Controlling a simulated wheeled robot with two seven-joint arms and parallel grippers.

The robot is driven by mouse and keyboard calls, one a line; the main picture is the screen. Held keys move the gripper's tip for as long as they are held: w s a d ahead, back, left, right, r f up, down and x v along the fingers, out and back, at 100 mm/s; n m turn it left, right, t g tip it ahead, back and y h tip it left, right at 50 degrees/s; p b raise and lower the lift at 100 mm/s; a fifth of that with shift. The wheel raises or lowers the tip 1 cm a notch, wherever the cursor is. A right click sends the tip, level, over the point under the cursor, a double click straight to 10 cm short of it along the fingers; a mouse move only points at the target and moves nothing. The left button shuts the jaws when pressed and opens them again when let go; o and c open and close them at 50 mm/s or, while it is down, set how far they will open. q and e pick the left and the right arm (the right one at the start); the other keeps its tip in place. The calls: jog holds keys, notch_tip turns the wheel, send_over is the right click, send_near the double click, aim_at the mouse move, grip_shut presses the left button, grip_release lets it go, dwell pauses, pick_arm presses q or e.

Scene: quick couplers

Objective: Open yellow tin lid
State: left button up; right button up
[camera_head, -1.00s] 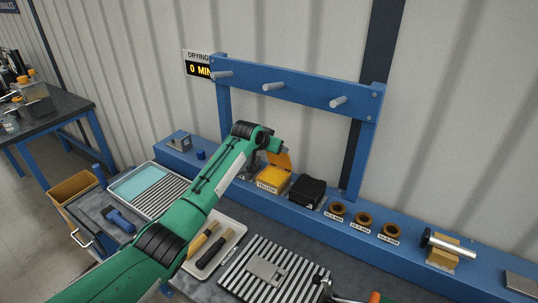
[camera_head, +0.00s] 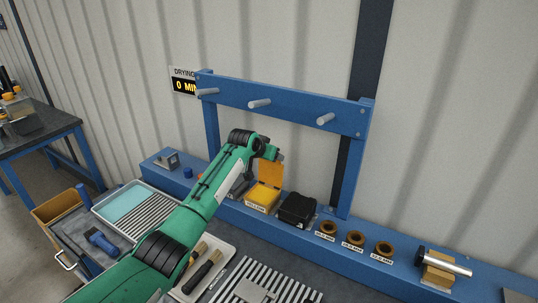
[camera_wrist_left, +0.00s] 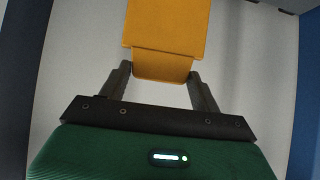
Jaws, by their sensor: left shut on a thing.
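The yellow tin (camera_head: 261,196) stands on the blue shelf, with a label on its front. Its lid (camera_head: 270,174) is raised about upright at the back of the tin. My left gripper (camera_head: 277,155) is at the lid's top edge. In the left wrist view the lid (camera_wrist_left: 166,28) ends in a narrower tab between the fingers of my left gripper (camera_wrist_left: 162,72), which is shut on it. The inside of the tin is hard to make out. My right gripper is not in view.
A black tin (camera_head: 297,209) stands close right of the yellow tin. Several brown rings (camera_head: 353,239) and a metal cylinder on a block (camera_head: 443,263) sit further right. A blue peg frame (camera_head: 280,104) rises behind. A tray with brushes (camera_head: 219,264) lies in front.

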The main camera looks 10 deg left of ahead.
pick_arm(q)
jog(key=shift+f, duration=0.1)
jog(key=o, duration=1.2)
jog(key=shift+o, duration=1.2)
jog(key=shift+w+d+f, duration=0.1)
jog(key=shift+w, duration=0.1)
jog(key=b+v, duration=0.4)
jog(key=v, duration=0.9)
jog(key=shift+s+r, duration=0.25)
jog(key=shift+s, duration=0.05)
